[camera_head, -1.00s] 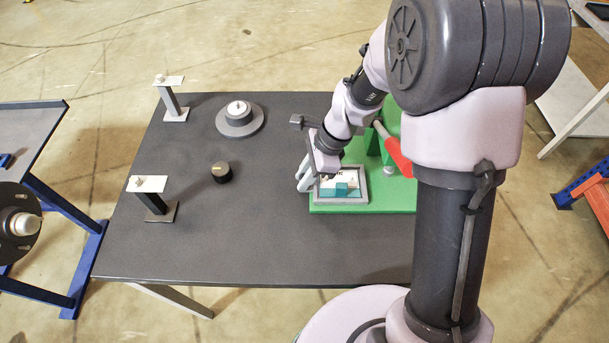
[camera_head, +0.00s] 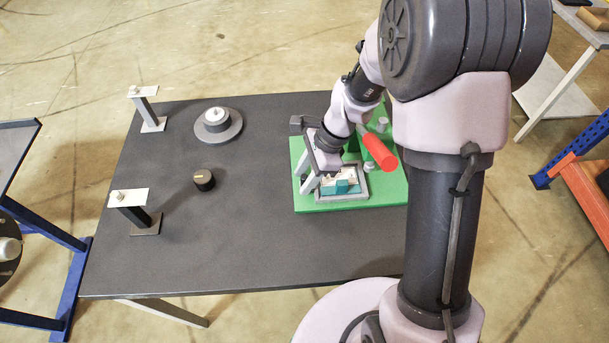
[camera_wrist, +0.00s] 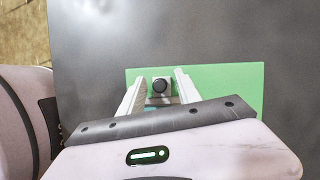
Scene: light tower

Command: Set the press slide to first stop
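The press has a green base (camera_head: 385,195) at the right of the table, a red handle (camera_head: 378,148) and a dark block on a short bar (camera_head: 297,123) at its left. A grey-framed tray (camera_head: 352,196) with a teal block (camera_head: 343,187) lies at its front. My gripper (camera_head: 305,187) points down over the left part of the press. In the wrist view my gripper (camera_wrist: 159,77) is open, with a black round knob (camera_wrist: 160,86) on a grey square between its fingers. Gaps show beside the knob. The slide's position is hidden by my arm.
A round grey dial (camera_head: 218,122), a black knob (camera_head: 204,180) and two posts with white plates (camera_head: 127,197) (camera_head: 142,91) stand at the left of the dark table (camera_head: 230,250). The table's front middle is clear. A blue-legged bench stands at the left.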

